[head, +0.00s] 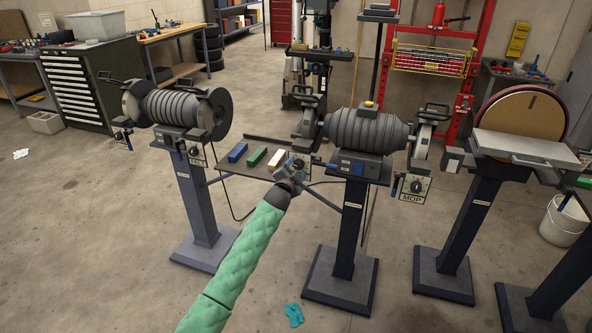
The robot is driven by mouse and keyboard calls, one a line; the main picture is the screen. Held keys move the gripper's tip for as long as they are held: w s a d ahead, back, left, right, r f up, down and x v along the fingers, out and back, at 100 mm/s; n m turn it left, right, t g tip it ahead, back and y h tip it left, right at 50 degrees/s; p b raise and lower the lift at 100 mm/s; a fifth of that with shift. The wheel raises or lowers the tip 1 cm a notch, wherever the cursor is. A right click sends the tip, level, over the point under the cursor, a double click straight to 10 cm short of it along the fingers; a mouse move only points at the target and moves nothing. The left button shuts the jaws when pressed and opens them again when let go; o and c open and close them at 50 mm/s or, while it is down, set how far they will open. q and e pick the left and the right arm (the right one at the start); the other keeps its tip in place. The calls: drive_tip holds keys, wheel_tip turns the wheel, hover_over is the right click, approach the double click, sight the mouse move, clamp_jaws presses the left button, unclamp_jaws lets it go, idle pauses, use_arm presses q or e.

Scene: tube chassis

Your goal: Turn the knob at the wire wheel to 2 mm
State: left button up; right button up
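The middle pedestal machine (366,130) is a dark ribbed motor with a guarded wheel at each end. At its left end a small control panel (299,160) sits below the wheel guard; its label is hidden by my gripper. I take this to be the wire wheel side, as the right end has a panel labelled MOP with a black knob (416,186). My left gripper (295,172), on a green-sleeved arm, is right at the left panel, in front of the knob area. The knob there and its setting cannot be made out. The fingers are too small to read. My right gripper is out of view.
A shelf (262,170) left of the gripper holds a blue (237,153), a green (257,157) and a cream bar (276,157). A double-wheel grinder (178,108) stands left, a disc sander (522,125) right. A turquoise cloth (294,314) lies on the floor.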

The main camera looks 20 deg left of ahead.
use_arm(q)
drive_tip(key=shift+s, duration=0.1)
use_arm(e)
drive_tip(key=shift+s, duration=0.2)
use_arm(q)
drive_tip(key=shift+s, duration=0.3)
drive_tip(key=b, duration=0.2)
approach(297, 167)
drive_tip(key=shift+w, duration=0.35)
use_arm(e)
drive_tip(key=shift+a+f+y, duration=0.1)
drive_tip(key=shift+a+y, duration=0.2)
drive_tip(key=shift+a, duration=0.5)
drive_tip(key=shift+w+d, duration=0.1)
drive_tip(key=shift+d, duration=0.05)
